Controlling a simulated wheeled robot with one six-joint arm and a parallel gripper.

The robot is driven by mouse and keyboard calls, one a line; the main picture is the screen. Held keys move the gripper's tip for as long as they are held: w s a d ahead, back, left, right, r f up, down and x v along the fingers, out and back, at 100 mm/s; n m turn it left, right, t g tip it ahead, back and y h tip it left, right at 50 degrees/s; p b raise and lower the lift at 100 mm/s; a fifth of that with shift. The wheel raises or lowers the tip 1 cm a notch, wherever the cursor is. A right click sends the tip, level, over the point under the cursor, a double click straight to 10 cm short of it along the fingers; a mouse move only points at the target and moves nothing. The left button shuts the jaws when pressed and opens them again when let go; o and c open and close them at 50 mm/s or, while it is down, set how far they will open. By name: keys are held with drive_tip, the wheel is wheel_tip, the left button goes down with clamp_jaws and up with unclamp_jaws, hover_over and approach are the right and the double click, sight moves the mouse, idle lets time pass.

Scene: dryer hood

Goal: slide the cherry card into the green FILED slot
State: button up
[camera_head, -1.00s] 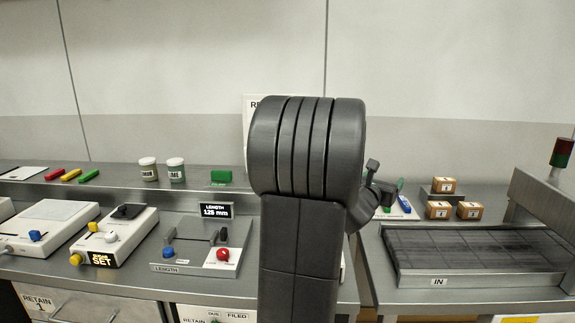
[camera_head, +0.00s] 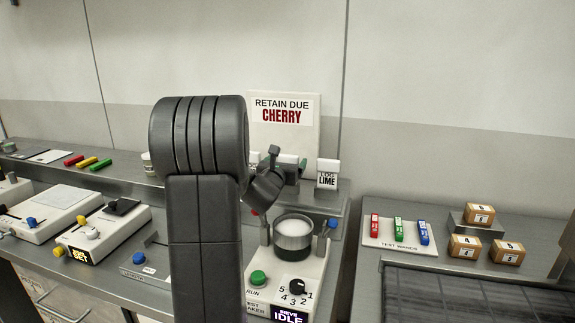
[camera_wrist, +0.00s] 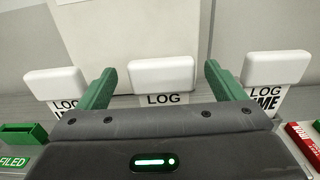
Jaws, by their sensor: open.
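My gripper (camera_wrist: 162,88) is open, its two green fingers on either side of a white-topped LOG card (camera_wrist: 162,73), apart from it as far as I can see. This middle card's name is hidden below LOG, so I cannot tell whether it is the cherry card. Another LOG card (camera_wrist: 55,84) stands to the left, its name hidden too. The LOG LIME card (camera_wrist: 275,68) stands to the right and also shows in the head view (camera_head: 327,173). The green FILED slot (camera_wrist: 22,135) is at the wrist view's lower left. In the head view my gripper (camera_head: 287,168) is at the cards.
A RETAIN DUE CHERRY sign (camera_head: 283,125) stands behind the cards. A shaker (camera_head: 293,240) with a round pan sits in front. Test wands (camera_head: 398,232) lie right, near numbered boxes (camera_head: 478,215). In the wrist view a red wand-like piece (camera_wrist: 305,145) is at the right edge.

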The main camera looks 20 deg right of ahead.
drive_tip(key=shift+x, duration=1.05)
drive_tip(key=shift+s, duration=0.1)
drive_tip(key=c, duration=1.1)
drive_tip(key=shift+o, duration=0.2)
wheel_tip(320, 180, up, 10)
drive_tip(key=shift+r+p, duration=0.1)
drive_tip(key=shift+p, duration=0.9)
